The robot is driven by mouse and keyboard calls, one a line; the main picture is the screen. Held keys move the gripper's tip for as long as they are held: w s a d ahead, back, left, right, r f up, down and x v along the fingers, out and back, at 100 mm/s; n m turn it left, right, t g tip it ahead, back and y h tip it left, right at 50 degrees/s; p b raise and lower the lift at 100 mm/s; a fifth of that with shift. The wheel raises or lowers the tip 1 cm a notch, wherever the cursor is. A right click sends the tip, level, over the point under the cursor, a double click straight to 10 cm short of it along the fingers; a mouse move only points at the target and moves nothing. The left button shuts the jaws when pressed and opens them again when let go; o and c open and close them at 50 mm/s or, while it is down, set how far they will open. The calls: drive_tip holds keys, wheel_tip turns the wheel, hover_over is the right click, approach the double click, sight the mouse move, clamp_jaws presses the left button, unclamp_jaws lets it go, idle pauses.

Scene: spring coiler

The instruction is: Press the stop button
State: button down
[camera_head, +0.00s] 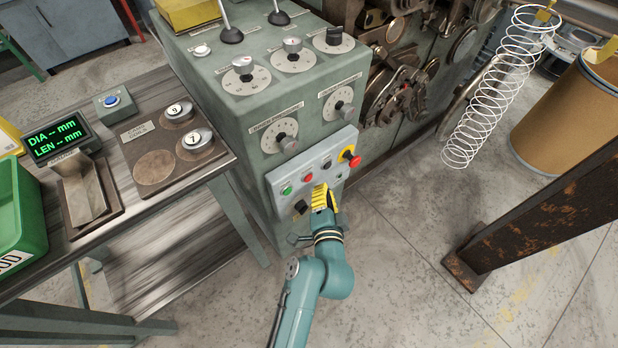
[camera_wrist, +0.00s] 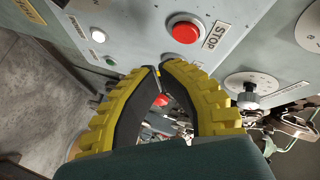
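The stop button (camera_wrist: 186,29) is a red round button in a pale ring, with a STOP label (camera_wrist: 216,35) beside it in the wrist view. In the head view, the small red button (camera_head: 308,178) sits on the front control panel (camera_head: 338,149), between a green button (camera_head: 286,190) and a dark one (camera_head: 327,165). My gripper (camera_wrist: 159,70) has yellow ribbed fingers with their tips together and nothing held. In the head view, my gripper (camera_head: 320,190) is in front of the panel's lower edge, just below the red button. The fingertips appear apart from the button.
A dark knob (camera_head: 301,207) is left of my gripper. A bench (camera_head: 215,145) stands left, a rusty beam (camera_head: 540,215) right.

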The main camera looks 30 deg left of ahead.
drive_tip(key=d, duration=0.1)
drive_tip(key=s+d, duration=0.1)
drive_tip(key=d, duration=0.1)
drive_tip(key=shift+s+d+b, duration=0.15)
drive_tip(key=shift+b, duration=0.15)
idle(0.6)
drive_tip(key=w+d+r+n+t+h+p, duration=0.1)
drive_tip(key=d+r+t+p, duration=0.2)
drive_tip(key=r, duration=1)
drive_tip(key=w+d+r+n+t+p, duration=0.1)
drive_tip(key=d+r+p, duration=0.3)
drive_tip(key=r, duration=0.8)
drive_tip(key=w+d+r+n+t+h+p, duration=0.1)
drive_tip(key=d+r+t+p, duration=0.2)
drive_tip(key=r, duration=1)
drive_tip(key=s+d+r+n+t+h+p, duration=0.1)
drive_tip(key=s+d+r+h+p, duration=0.1)
drive_tip(key=s+d+r, duration=0.3)
drive_tip(key=s+d+r+n+h+p, duration=0.1)
drive_tip(key=s+d+r+h+p, duration=0.2)
drive_tip(key=r, duration=0.5)
drive_tip(key=s+d+r+t+h+p, duration=0.1)
drive_tip(key=s+d+r+h, duration=0.1)
drive_tip(key=s+r, duration=0.35)
wheel_tip(320, 180, up, 37)
drive_tip(key=p, duration=3.6)
drive_tip(key=shift+w+a, duration=0.15)
drive_tip(key=shift+w, duration=0.05)
